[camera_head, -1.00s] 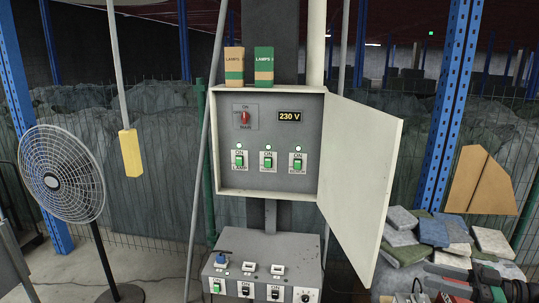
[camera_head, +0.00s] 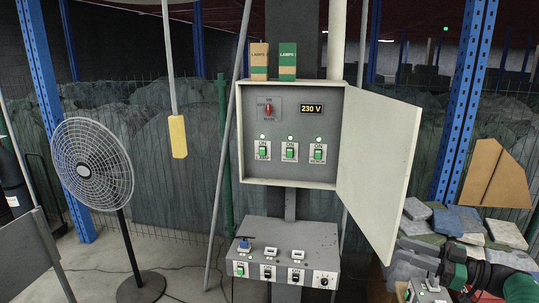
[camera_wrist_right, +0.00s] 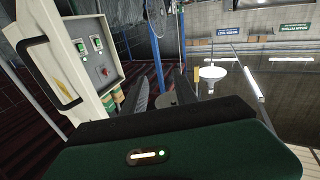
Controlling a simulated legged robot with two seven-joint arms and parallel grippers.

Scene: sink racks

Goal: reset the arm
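My right gripper (camera_head: 408,258) is at the lower right of the head view, in front of the pile of slabs and to the right of the switch box. In the right wrist view its two dark fingers (camera_wrist_right: 163,92) stand apart with nothing visible between them, so it is open. The open electrical cabinet (camera_head: 290,180) stands in the middle of the head view, its door (camera_head: 376,170) swung out to the right. The cabinet also shows at the left of the wrist view (camera_wrist_right: 80,75). My left gripper is in neither view.
A grey switch box (camera_head: 285,252) sits below the cabinet. Two cartons (camera_head: 260,61) (camera_head: 288,61) stand on top. A fan (camera_head: 92,162) stands left. A yellow pendant (camera_head: 178,136) hangs. Stone slabs (camera_head: 458,220) and a blue post (camera_head: 466,100) are at right.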

